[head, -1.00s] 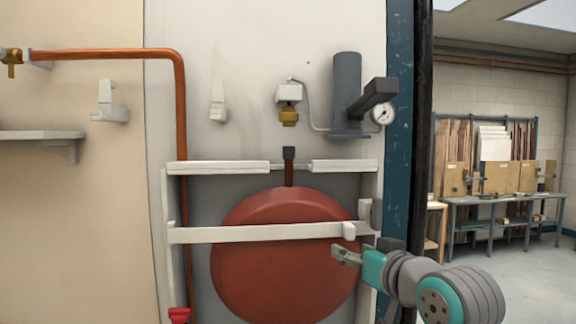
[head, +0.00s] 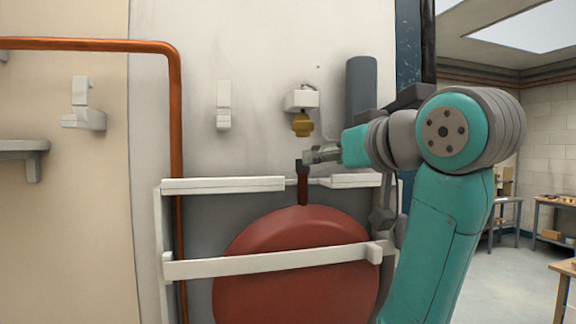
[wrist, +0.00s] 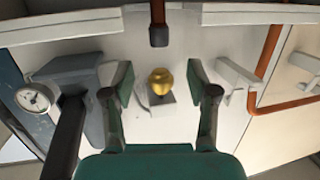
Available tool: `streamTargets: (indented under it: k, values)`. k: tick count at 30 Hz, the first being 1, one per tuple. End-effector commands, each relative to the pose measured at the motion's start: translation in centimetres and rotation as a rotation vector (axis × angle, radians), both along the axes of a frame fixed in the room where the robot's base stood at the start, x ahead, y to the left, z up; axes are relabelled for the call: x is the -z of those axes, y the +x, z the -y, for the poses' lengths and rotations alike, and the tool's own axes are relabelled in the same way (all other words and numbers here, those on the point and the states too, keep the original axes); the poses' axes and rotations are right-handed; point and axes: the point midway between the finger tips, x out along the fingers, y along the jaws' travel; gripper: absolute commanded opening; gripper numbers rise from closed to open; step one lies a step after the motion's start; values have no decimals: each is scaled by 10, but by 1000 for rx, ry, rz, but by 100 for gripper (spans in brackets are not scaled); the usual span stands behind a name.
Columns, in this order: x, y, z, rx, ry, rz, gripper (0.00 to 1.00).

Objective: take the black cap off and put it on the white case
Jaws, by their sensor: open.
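The black cap (head: 302,169) sits upright on the short brown pipe at the top of the red tank (head: 295,265). In the wrist view, which is upside down, the cap (wrist: 158,37) shows at top centre. The white case (head: 301,99) is the small box on the wall above, with a brass fitting (head: 302,124) under it. In the wrist view the case (wrist: 155,99) is partly hidden behind the brass. My gripper (head: 309,155) is open and empty at the cap's upper right. In the wrist view the cap is beyond its fingertips (wrist: 160,70), not between them.
A white frame (head: 225,185) crosses around the tank. A grey cylinder (head: 361,82) stands right of the case; a gauge (wrist: 34,97) shows beside it. A white bracket (head: 223,105) and copper pipe (head: 174,110) are to the left. The wall between bracket and case is clear.

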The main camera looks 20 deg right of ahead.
Motion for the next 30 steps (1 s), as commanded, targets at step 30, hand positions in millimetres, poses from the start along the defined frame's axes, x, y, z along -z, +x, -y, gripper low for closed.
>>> streamTargets:
  k: [30]
  values:
    - [19, 93, -15, 1, -1, -1, 58]
